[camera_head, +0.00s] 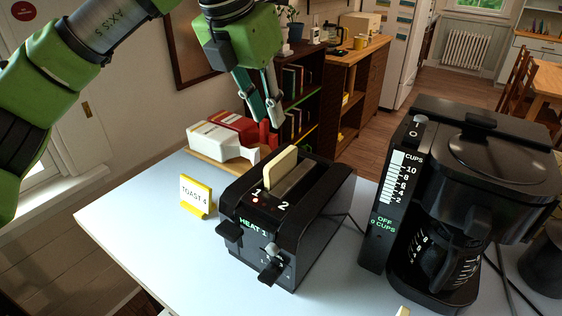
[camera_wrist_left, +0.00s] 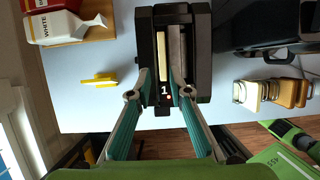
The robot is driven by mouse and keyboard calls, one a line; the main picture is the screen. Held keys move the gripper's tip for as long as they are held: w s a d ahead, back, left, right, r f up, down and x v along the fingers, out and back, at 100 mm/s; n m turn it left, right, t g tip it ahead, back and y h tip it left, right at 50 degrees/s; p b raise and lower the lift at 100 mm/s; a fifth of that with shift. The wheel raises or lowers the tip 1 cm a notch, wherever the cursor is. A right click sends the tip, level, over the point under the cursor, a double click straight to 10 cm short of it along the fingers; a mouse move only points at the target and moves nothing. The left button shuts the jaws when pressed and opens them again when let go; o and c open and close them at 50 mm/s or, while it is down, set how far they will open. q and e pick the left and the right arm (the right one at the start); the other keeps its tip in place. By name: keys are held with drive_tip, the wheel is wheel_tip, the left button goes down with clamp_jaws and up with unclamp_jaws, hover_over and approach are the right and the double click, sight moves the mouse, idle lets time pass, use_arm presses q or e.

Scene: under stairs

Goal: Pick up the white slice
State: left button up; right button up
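A pale cream-white slice (camera_head: 281,170) stands upright in slot 1 of the black toaster (camera_head: 318,222), its upper part sticking out. It also shows in the left wrist view (camera_wrist_left: 164,52) as a narrow pale strip. My left gripper (camera_head: 264,112) is above and behind the toaster in the head view, apart from the slice. In the left wrist view its two fingers (camera_wrist_left: 162,82) are spread with a gap between them and nothing held. Several upright slices, pale to brown, stand in a row (camera_wrist_left: 272,92) right of the toaster. My right gripper does not show.
A yellow stand with a "TOAST 4" card (camera_head: 195,195) is left of the toaster. White and red bread packs (camera_head: 222,140) lie on a board behind. A coffee maker (camera_head: 450,200) stands at the right. The table's left front (camera_head: 165,245) is clear.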

use_arm(q)
drive_tip(key=p, duration=0.1)
hover_over(281, 156)
drive_tip(key=s, duration=0.2)
drive_tip(key=f, duration=0.4)
drive_tip(key=a+f, duration=0.1)
drive_tip(key=f, duration=0.1)
drive_tip(key=p+x, duration=0.1)
drive_tip(key=x, duration=0.2)
drive_tip(key=shift+a+f, duration=0.1)
drive_tip(key=p+x, duration=0.1)
drive_tip(key=x, duration=0.1)
drive_tip(key=shift+w+f, duration=0.15)
drive_tip(key=shift+f, duration=0.1)
drive_tip(key=shift+w+f, duration=0.2)
drive_tip(key=shift+f, duration=0.25)
clamp_jaws()
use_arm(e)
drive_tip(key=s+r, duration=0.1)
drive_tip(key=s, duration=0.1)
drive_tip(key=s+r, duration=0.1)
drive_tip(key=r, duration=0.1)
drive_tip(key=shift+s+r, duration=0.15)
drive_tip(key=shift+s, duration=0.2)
